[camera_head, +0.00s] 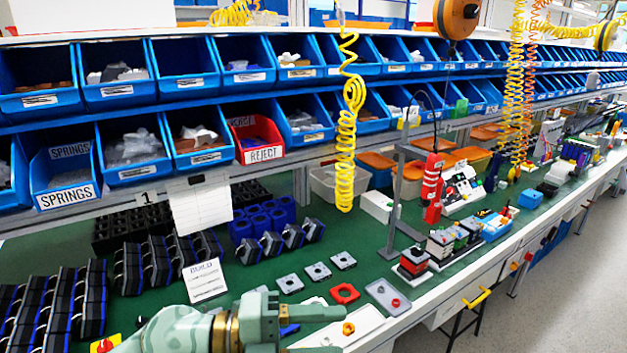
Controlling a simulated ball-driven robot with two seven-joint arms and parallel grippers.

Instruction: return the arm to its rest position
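My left arm comes in from the bottom left. Its green gripper (318,332) is over the front of the green bench (262,276). Its two fingers point right and are spread apart, with nothing held between them. The lower finger is partly cut off by the bottom edge. My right gripper is not in view. Near the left gripper, a red square part (344,293) lies just beyond the fingers, and a grey tray (388,297) with a small red piece is to the right.
A white tray (362,324) with an orange ring lies right beside the fingertips. Grey square plates (318,271) and a BUILD card (204,281) lie behind. Black-and-blue parts (92,297) stand in rows at left. A red tool (432,188) hangs by a grey stand. Blue bins line the back.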

